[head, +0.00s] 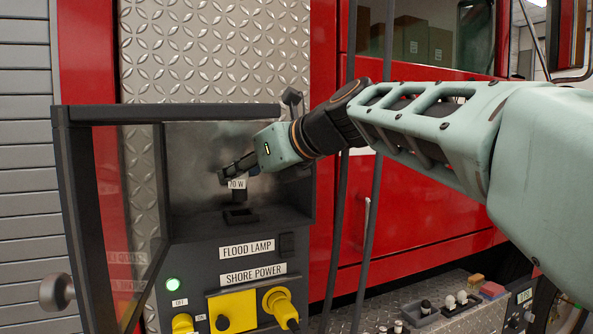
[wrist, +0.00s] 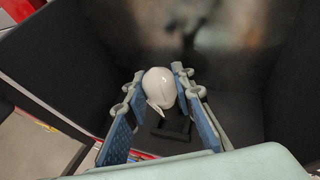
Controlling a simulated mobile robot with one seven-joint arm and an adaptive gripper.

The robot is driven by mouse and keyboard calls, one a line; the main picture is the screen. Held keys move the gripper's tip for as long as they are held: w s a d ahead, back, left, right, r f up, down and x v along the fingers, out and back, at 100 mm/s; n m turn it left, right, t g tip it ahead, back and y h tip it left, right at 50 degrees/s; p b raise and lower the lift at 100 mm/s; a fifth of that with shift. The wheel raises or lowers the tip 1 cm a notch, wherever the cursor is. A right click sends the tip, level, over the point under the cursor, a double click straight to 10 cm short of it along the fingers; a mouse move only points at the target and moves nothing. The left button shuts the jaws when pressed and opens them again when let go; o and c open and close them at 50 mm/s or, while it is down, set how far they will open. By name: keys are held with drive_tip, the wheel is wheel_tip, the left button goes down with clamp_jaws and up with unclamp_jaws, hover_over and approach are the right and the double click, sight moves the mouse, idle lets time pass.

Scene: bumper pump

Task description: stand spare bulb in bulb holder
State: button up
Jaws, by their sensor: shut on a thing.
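My gripper (head: 234,170) is inside the open lamp box and shut on a white round bulb, seen between the two blue-padded fingers (wrist: 155,95) in the wrist view. The bulb (wrist: 160,86) carries a white tag; in the head view the tag reads "70 W", and the fingers hide most of the globe. A black square socket (head: 240,215) is on the box floor below the bulb, and also shows in the wrist view (wrist: 172,128). The bulb looks upright, a little above the socket; whether they touch is unclear. Which part is the bulb holder is not labelled.
The box's glass door (head: 140,190) stands open at left. Below are a lit green lamp (head: 172,284) and yellow connectors (head: 233,311).

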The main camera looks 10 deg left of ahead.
sight(244, 189)
drive_tip(key=shift+f+b, duration=0.95)
drive_tip(key=shift+b, duration=0.3)
drive_tip(key=shift+f+b, duration=0.3)
drive_tip(key=shift+f, duration=0.4)
drive_tip(key=shift+f+p, duration=0.1)
drive_tip(key=shift+p, duration=0.3)
drive_tip(key=o, duration=1.5)
drive_tip(key=shift+s+d, duration=0.1)
